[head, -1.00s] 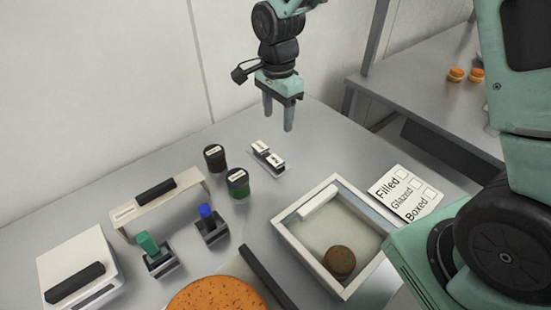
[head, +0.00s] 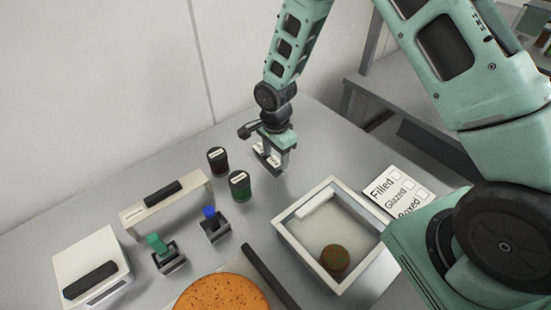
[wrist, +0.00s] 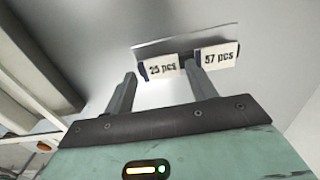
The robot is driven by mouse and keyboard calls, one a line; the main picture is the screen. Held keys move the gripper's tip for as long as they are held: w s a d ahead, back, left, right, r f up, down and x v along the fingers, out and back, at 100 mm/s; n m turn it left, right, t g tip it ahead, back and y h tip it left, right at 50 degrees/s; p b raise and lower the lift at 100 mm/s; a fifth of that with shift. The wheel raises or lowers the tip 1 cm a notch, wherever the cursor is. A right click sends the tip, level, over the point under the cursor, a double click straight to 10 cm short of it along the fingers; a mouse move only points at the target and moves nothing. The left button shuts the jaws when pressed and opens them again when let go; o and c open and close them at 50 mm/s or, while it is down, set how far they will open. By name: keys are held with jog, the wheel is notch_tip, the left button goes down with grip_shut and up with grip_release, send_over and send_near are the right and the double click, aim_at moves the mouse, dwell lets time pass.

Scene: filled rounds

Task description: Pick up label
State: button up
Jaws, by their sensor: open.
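Two small white labels stand side by side in the wrist view: one reads "25 pcs" (wrist: 162,69) and one reads "57 pcs" (wrist: 217,57). A thin grey holder (wrist: 175,41) shows behind them. My gripper (wrist: 160,72) is open and empty. In the wrist view its left fingertip is by the left end of the "25 pcs" label and its right fingertip is near the gap between the labels. In the head view my gripper (head: 274,163) is low over the holder and partly hides the labels.
Two dark jars (head: 239,185) stand just left of my gripper. A white-rimmed tray (head: 285,237) with a brown round is in front. A checklist card (head: 397,190) lies right of it. Stamps, a white bracket and a white box are to the left.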

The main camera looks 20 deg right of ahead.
jog(key=shift+f, duration=0.25)
jog(key=shift+f, duration=0.1)
jog(key=c, duration=0.4)
jog(key=shift+c, duration=0.2)
